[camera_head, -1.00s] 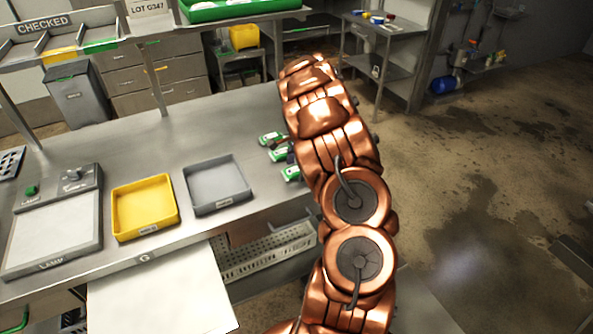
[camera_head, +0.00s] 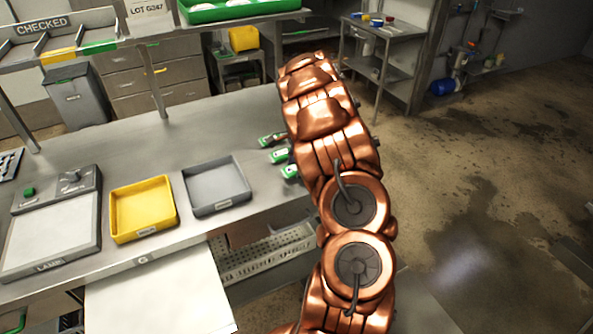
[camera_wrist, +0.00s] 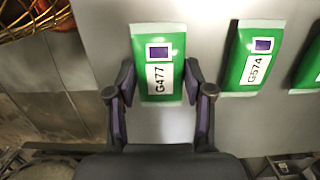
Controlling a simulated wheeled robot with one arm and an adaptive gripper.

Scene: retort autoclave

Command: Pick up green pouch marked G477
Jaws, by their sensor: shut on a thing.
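The green pouch marked G477 (camera_wrist: 158,50) is in the wrist view, upper middle, its label facing up. My gripper (camera_wrist: 160,82) has one finger at each side of the pouch's lower part and is shut on it. A second green pouch, marked G574 (camera_wrist: 252,58), lies just to the right, apart from my gripper. I cannot tell whether G477 is clear of the table.
Another green pouch (camera_wrist: 307,65) is at the wrist view's right edge. On the steel table (camera_head: 215,130) stand a yellow tray (camera_head: 144,235), a grey tray (camera_head: 217,208) and a lamp panel (camera_head: 50,240). The tabletop behind the trays is clear.

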